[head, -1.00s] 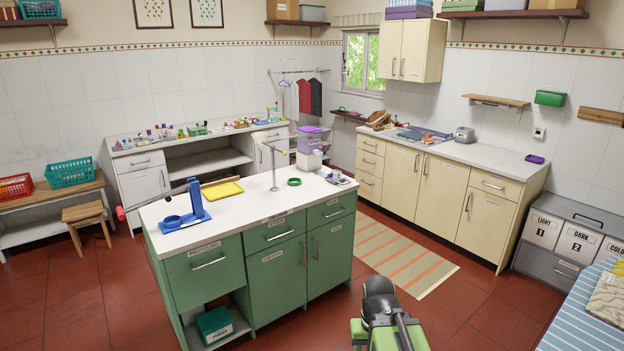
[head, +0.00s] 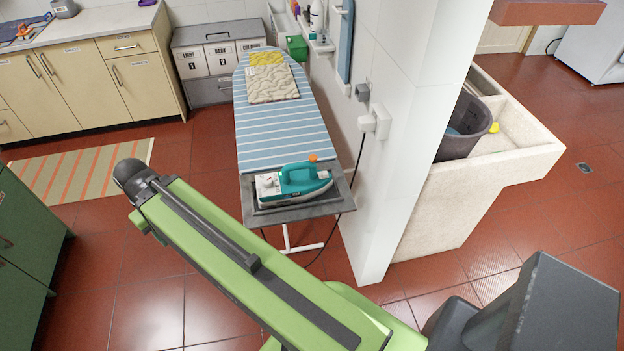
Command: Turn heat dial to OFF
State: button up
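A teal and white iron (head: 295,183) lies flat on the grey rest (head: 300,211) at the near end of the ironing board. A small pale round knob shows on the left part of the iron; I cannot tell whether it is the heat dial, and no marking is readable. A small orange piece (head: 313,157) shows just behind the iron's handle. My green arm crosses the lower middle of the head view, left of and nearer than the iron. My gripper's fingertips do not show.
The striped ironing board (head: 275,135) carries folded cloth (head: 272,84). A white wall end (head: 400,150) stands close right of the iron, with a socket and cord. Beyond it is a stone basin (head: 520,150) with a dark bucket (head: 465,128).

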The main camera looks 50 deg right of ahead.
aim_at(267, 182)
jog(key=z, duration=1.25)
jog(key=k, duration=1)
jog(key=i, duration=0.95)
jog(key=z, duration=0.1)
